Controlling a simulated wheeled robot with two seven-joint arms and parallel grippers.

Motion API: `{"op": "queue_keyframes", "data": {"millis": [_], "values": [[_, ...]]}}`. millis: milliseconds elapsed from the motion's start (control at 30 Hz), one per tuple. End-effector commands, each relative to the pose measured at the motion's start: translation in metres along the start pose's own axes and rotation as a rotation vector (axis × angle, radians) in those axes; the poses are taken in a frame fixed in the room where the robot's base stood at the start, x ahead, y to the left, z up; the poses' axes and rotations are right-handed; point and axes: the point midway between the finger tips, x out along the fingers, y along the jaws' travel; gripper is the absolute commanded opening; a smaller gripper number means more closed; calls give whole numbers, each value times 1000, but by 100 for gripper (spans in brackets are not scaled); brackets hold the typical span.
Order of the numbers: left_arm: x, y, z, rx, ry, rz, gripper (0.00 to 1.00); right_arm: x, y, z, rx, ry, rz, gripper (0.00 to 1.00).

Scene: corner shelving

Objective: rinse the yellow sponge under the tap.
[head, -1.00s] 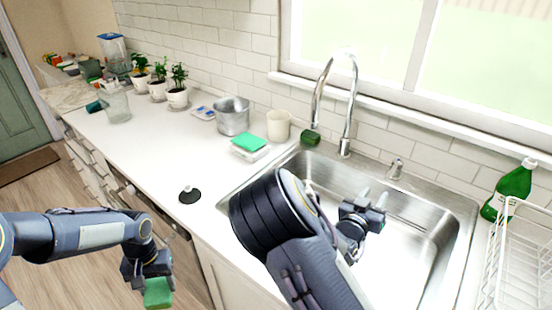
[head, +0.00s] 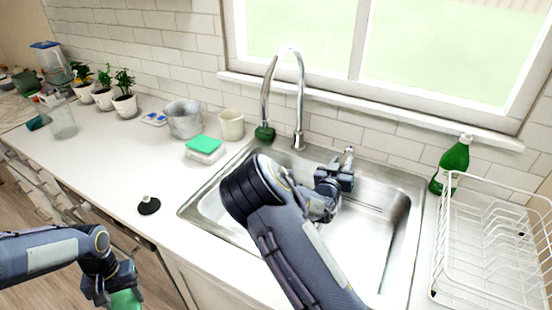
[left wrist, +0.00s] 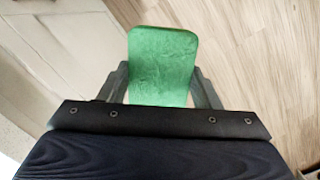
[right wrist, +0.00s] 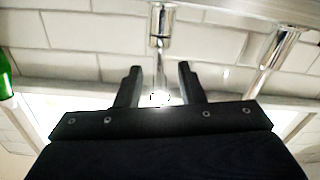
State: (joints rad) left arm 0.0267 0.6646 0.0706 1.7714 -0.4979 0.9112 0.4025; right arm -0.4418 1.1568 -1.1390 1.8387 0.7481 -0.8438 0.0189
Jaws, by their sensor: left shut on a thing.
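My left gripper (head: 112,285) is low at the left, in front of the counter, shut on a sponge (head: 127,300). The sponge shows a green face, also in the left wrist view (left wrist: 162,65); no yellow side shows. The chrome tap (head: 298,95) arches over the sink (head: 385,235), with no water seen from its spout. A small chrome fitting (head: 348,156), perhaps the tap's handle, stands behind the sink. My right gripper (right wrist: 160,75) is open and empty just in front of this fitting (right wrist: 160,25); contact cannot be told.
A green-topped white sponge or block (head: 203,148), a metal pot (head: 185,120) and a cream cup (head: 231,125) stand left of the sink. A black stopper (head: 149,205) lies on the counter. A green bottle (head: 453,165) and white dish rack (head: 490,245) are at the right.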

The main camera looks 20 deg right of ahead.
Motion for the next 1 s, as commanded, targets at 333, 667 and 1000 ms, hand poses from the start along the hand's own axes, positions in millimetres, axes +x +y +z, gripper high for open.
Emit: {"op": "queue_keyframes", "data": {"millis": [333, 667, 1000], "values": [[0, 0, 0, 0, 0, 0, 33, 0, 0, 0, 1, 0, 0, 0], [8, 0, -1, 0, 0, 0, 33, 0, 1, 2, 3, 7, -26, 0], [32, 0, -4, 0, 0, 0, 33, 2, 10, 2, 4, 38, -176, 0]]}}
